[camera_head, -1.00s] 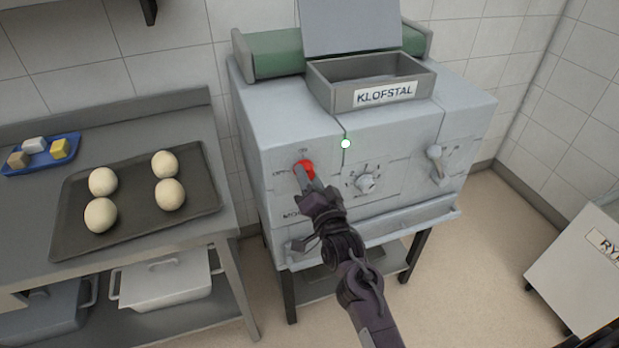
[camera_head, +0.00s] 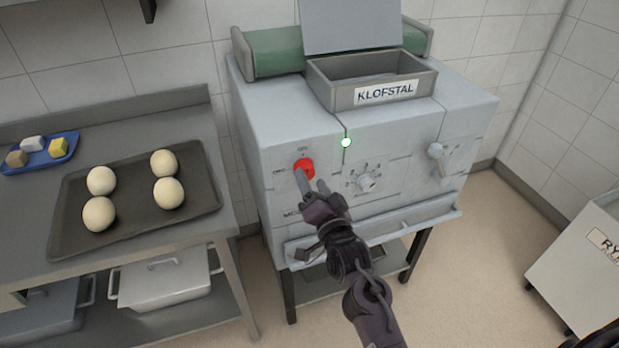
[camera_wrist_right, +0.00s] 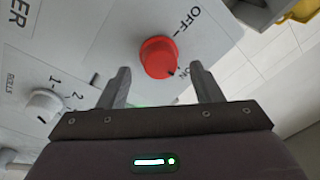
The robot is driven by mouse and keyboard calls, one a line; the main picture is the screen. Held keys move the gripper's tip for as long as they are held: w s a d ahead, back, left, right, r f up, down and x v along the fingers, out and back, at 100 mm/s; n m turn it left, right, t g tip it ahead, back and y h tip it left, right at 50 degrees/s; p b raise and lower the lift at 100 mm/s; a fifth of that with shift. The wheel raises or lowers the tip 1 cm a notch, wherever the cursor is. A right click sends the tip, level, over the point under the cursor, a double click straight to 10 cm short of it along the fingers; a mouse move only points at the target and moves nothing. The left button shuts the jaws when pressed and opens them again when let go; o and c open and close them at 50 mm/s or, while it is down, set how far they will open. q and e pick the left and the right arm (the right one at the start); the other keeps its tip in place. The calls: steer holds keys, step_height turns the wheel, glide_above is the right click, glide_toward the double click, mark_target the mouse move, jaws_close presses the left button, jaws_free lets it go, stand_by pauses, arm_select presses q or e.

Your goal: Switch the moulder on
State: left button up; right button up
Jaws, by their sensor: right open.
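The moulder (camera_head: 400,130) is a grey machine with a "KLOFSTAL" label. Its red round switch knob (camera_head: 304,167) is on the front left, with ON printed above and OFF to the left. In the right wrist view the knob (camera_wrist_right: 159,57) shows a small dark mark on the side facing ON. A green light (camera_head: 346,143) glows on the moulder's front. My right gripper (camera_head: 311,184) is open just in front of the knob. In the wrist view its fingers (camera_wrist_right: 158,88) are apart with nothing between their tips. My left gripper is out of view.
A numbered grey dial (camera_head: 366,183) and a lever (camera_head: 437,152) sit to the right on the panel. A steel table at left holds a dark tray (camera_head: 135,225) of dough balls and a blue tray (camera_head: 62,160). A grey bin (camera_head: 575,265) stands at right.

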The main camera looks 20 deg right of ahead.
steer(key=s, duration=0.5)
steer(key=shift+f+b, duration=0.25)
steer(key=shift+b, duration=0.1)
steer(key=s+a+f+n+g, duration=0.1)
steer(key=s+f+n+g, duration=0.15)
steer(key=f, duration=0.95)
steer(key=s+a+f+n+g+y, duration=0.1)
steer(key=s+a+f+g, duration=0.2)
steer(key=f, duration=0.8)
steer(key=s+f+n+g, duration=0.2)
steer(key=s+f+g, duration=0.15)
steer(key=f, duration=0.85)
steer(key=s+d+f+n+g, duration=0.2)
steer(key=s+f+n+g, duration=0.15)
steer(key=s+f, duration=1)
steer(key=s+d+f+n+g, duration=0.1)
steer(key=s+f, duration=0.4)
steer(key=s, duration=0.5)
steer(key=s+d+f+n+g+h, duration=0.1)
steer(key=s+d+f+g, duration=0.3)
steer(key=s, duration=0.6)
steer(key=shift+d+f+g+h, duration=0.35)
steer(key=shift+d+f, duration=0.2)
steer(key=shift+d, duration=0.65)
